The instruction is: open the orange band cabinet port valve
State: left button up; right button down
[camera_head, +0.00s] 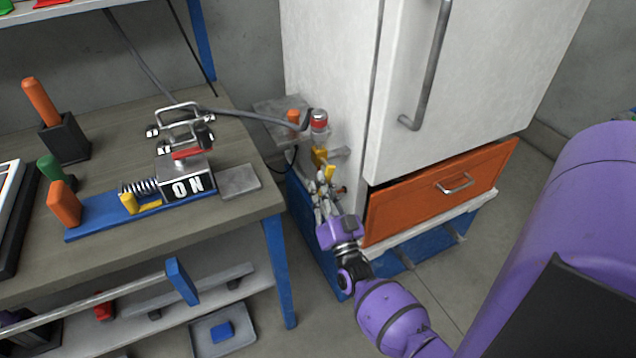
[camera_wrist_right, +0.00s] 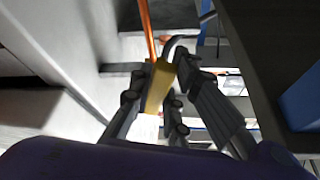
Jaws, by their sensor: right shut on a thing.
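The white cabinet (camera_head: 335,60) has an orange band with a drawer front (camera_head: 440,190) at its bottom. On its left side, a yellow valve handle (camera_head: 319,156) shows just above my right gripper (camera_head: 326,186). My right gripper's fingers (camera_wrist_right: 168,95) are shut on the yellow handle, which also shows between them in the right wrist view (camera_wrist_right: 158,85). The fingers hide part of the handle and most of the valve body, so its exact angle is hard to tell.
A workbench (camera_head: 235,205) with an ON switch box (camera_head: 187,180) and clamp stands close on the left, leaving a narrow gap to the cabinet. A grey hose (camera_head: 250,117) runs to a red-and-silver fitting (camera_head: 319,121) above the valve. Free floor lies in front.

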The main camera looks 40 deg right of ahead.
jog(key=shift+s+d+f+n+t+y+b, duration=0.2)
jog(key=shift+n+y, duration=0.25)
jog(key=shift+n, duration=0.4)
jog(key=shift+w+d+r+n+t+y+b, duration=0.15)
jog(key=shift+d+n+y, duration=0.25)
jog(key=shift+n, duration=0.4)
jog(key=shift+s+d+f+n+t+y+b, duration=0.2)
jog(key=shift+n+y, duration=0.25)
jog(key=shift+n, duration=0.4)
jog(key=c, duration=1.6)
grip_release()
jog(key=shift+d, duration=0.1)
jog(key=shift+c, duration=0.2)
jog(key=shift+r, duration=0.1)
jog(key=v, duration=1.2)
